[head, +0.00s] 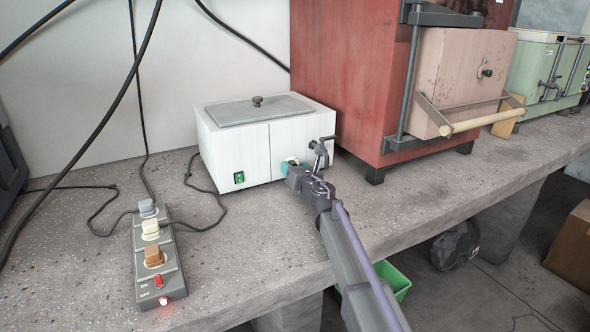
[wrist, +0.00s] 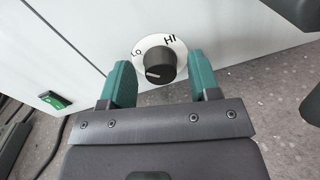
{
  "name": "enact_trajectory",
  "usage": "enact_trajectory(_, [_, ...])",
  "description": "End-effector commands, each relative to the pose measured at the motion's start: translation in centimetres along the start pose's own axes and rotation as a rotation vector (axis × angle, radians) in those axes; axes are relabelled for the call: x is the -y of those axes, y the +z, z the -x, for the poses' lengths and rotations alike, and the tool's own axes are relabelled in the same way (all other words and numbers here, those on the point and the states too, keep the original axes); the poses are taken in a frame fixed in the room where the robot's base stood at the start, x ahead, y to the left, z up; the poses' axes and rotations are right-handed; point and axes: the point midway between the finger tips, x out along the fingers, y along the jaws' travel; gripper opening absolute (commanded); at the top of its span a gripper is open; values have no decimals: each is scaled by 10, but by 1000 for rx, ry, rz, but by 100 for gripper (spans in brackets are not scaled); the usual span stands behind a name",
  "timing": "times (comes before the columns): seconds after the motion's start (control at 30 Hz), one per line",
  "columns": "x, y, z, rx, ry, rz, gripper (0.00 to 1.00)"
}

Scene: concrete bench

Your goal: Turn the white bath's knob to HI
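The white bath (head: 234,150) is a white box with a grey lid, standing on the concrete bench. Its front panel also fills the upper left of the wrist view (wrist: 85,30). The knob's white line points left and slightly down, on the LO side and away from HI. My gripper (wrist: 160,80) is open, with one green finger on each side of the knob and gaps between. In the head view my gripper (head: 291,168) hides most of the knob.
A lit green switch (head: 239,177) is on the bath's front left. A power strip (head: 155,255) with plugs and cables lies on the bench at left. A red furnace (head: 345,75) stands close on the right. Bare bench lies in front of the bath.

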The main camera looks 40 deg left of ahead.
Motion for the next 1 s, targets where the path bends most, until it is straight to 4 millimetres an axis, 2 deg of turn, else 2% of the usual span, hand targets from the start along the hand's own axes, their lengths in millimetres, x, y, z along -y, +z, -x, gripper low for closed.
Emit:
enact_trajectory(0.07, [0,0,0,0,0,0,48])
enact_trajectory(0.47, [0,0,0,0,0,0,10])
enact_trajectory(0.77, [0,0,0,-1,0,-26,9])
enact_trajectory(1.0, [0,0,0,-5,-1,-135,9])
